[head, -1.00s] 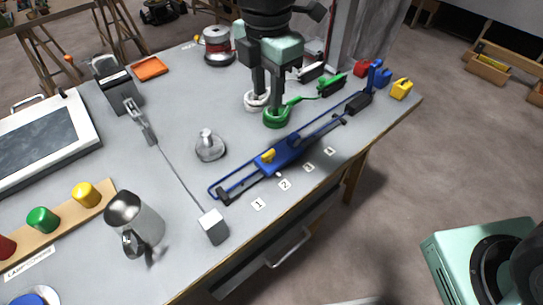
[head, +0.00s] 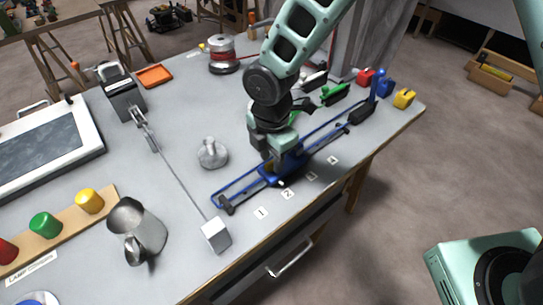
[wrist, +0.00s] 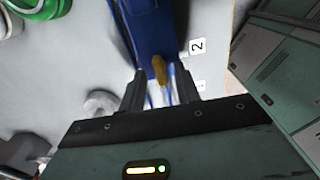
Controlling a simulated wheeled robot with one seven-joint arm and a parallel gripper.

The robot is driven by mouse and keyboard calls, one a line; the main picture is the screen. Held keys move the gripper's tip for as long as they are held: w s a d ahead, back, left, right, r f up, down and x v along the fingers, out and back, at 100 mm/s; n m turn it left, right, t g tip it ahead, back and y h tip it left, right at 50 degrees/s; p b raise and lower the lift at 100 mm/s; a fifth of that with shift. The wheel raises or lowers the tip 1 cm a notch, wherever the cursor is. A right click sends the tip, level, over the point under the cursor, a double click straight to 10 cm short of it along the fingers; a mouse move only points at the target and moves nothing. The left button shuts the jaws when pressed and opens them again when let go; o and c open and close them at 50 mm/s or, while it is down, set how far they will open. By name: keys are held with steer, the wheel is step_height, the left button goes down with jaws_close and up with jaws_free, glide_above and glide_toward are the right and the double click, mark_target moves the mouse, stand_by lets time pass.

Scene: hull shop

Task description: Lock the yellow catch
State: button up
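The yellow catch (wrist: 158,68) sits on a blue carriage (wrist: 150,28) in the wrist view. The carriage rides on a long blue rail frame (head: 328,130) lying along the table's right edge. In the head view my gripper (head: 280,160) is down at the carriage and hides the catch. In the wrist view my gripper (wrist: 160,88) is open, with one dark finger on each side of the catch and visible gaps to both.
Number cards (head: 261,213) lie along the rail's front side. A metal knob weight (head: 211,153), a metal jug (head: 136,230) and a block on a cable (head: 216,235) stand to the left. Red, blue and yellow pieces (head: 404,98) stand near the rail's far end.

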steer(key=shift+f, duration=0.3)
jaws_close()
